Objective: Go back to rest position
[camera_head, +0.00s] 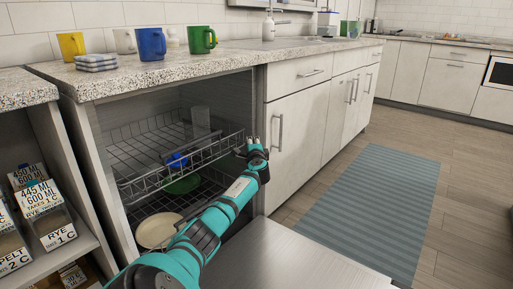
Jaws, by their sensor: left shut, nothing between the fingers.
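My left arm is teal and black and reaches up from the bottom of the head view. My left gripper (250,140) is small here, shut and empty. In the picture it overlaps the front right end of the dishwasher's upper rack (135,176); I cannot tell whether it touches the rack. My right gripper is not in view.
The dishwasher door (300,262) lies open. The racks hold a blue item (177,160), a green dish (182,185) and a cream plate (157,231). Mugs stand on the counter (185,68). Labelled boxes (45,215) fill the left shelf. Floor by the blue rug (370,200) is clear.

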